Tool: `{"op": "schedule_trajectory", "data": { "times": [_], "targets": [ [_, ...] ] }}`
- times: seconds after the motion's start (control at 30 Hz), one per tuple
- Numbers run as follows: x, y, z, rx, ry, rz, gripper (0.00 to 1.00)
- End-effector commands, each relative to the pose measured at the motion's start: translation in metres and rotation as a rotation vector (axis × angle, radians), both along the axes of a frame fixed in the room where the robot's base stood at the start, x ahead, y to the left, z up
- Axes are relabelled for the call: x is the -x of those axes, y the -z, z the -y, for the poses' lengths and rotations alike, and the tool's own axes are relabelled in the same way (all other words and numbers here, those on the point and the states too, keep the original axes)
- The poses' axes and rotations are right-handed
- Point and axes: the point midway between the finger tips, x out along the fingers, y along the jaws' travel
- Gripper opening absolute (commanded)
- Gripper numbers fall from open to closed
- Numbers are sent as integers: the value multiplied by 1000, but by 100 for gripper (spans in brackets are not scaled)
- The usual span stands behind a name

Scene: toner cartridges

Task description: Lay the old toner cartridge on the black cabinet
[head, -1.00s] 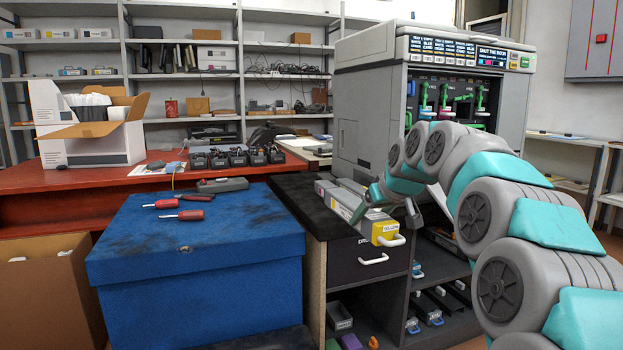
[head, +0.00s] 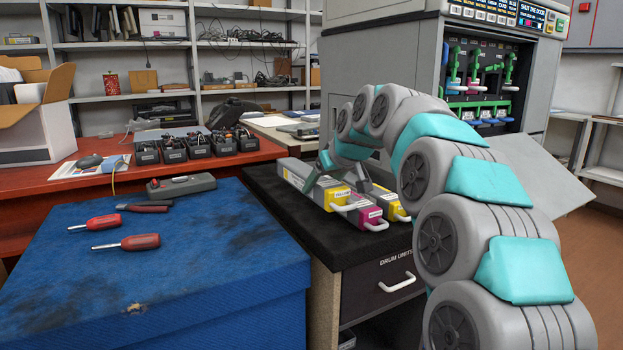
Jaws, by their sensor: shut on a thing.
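The black cabinet (head: 270,199) stands right of the blue chest. Grey toner cartridges with coloured ends and white handles are grouped close together at its top's right side. My gripper (head: 343,186) is shut on one of these cartridges. The fingers and arm overlap the group, so I cannot tell for sure which one is held, or whether it touches the top.
The blue chest (head: 200,250) carries two red screwdrivers (head: 126,243) and a grey device (head: 181,186). The printer (head: 385,60) stands open behind my arm. The left part of the cabinet top is bare. Several black units (head: 198,146) stand on the red bench.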

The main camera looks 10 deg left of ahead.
Motion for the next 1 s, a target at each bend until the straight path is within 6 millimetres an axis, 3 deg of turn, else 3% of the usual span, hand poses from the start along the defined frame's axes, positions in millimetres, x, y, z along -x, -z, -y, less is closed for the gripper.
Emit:
{"op": "schedule_trajectory", "data": {
  "times": [0.17, 0.6, 1.0],
  "targets": [
    [0, 8, 0, -1, 0, 2, 0],
    [0, 50, 0, -2, 1, 2, 0],
    [0, 56, 0, -1, 1, 3, 0]
  ]
}}
